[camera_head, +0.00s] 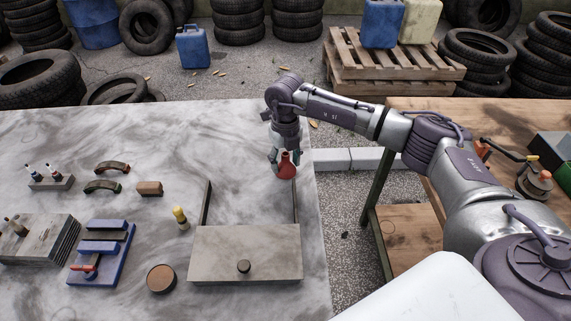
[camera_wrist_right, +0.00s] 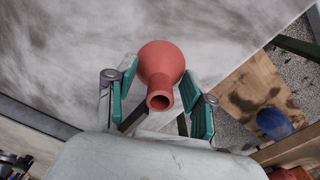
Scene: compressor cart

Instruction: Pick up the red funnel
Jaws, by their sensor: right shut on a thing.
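The red funnel (camera_head: 286,167) is at the tip of my right arm, near the right edge of the grey marbled table (camera_head: 230,130). It is round-bodied with a narrow open neck. My right gripper (camera_head: 283,160) is shut on it. In the right wrist view, the funnel (camera_wrist_right: 162,62) sits between the two green-padded fingers of the right gripper (camera_wrist_right: 161,100), its open neck facing the camera. I cannot tell whether it touches the table. My left gripper is not in view.
A grey box-like piece (camera_head: 245,240) with a knob and two upright side bars stands just in front. A yellow-topped tool (camera_head: 180,214), a brown disc (camera_head: 161,279) and a blue block stack (camera_head: 102,252) lie to its left. A wooden table (camera_head: 410,230) stands right, across a gap.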

